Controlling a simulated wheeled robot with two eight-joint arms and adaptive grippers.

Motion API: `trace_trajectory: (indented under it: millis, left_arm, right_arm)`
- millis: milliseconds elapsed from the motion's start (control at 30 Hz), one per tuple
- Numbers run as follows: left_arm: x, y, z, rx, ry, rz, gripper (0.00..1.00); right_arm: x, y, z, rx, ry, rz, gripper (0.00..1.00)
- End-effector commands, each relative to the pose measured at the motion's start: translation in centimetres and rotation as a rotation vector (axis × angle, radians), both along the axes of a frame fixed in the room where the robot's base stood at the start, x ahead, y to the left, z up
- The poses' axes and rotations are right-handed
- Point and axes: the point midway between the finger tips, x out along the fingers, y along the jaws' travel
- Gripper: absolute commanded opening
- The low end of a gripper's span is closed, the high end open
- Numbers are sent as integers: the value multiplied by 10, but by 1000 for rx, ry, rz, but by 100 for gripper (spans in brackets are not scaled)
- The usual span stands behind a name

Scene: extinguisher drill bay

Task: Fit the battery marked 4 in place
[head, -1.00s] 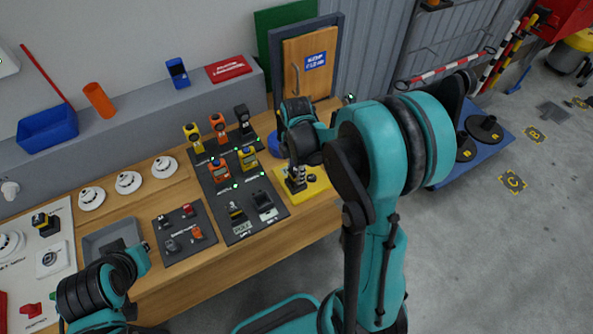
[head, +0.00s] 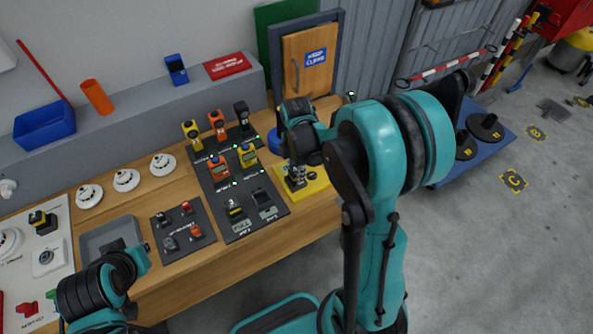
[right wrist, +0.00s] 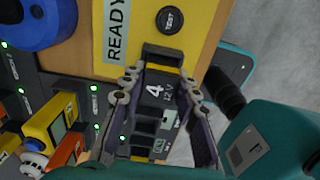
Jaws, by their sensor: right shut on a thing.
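My right gripper (right wrist: 156,97) is shut on the battery marked 4 (right wrist: 158,90), a dark block with a white 4 and "12 V". In the right wrist view the battery lies between the two fingers, against the edge of the yellow board (right wrist: 190,30) with a "READY" label and a black TEST button. A dark bracket (right wrist: 165,54) is at its far end. I cannot tell whether the battery is seated. In the head view the right gripper (head: 297,174) is low over the yellow board (head: 314,186). My left gripper (head: 146,249) is at lower left, its fingers unclear.
A dark panel (head: 213,206) with yellow and orange devices and lit green lights lies left of the yellow board. A blue round thing (right wrist: 38,20) is close by. A smaller dark board (head: 177,247), a grey tray (head: 92,240) and white detectors stand further left.

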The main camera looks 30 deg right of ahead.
Motion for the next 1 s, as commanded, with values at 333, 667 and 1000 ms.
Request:
trace_trajectory:
  millis: [333,667,1000]
  left_arm:
    - [0,0,-3,0,0,0,0]
    - [0,0,-3,0,0,0,0]
    - [0,0,-3,0,0,0,0]
  right_arm:
    - [0,0,-4,0,0,0,0]
    - [0,0,-3,0,0,0,54]
    - [0,0,-4,0,0,0,68]
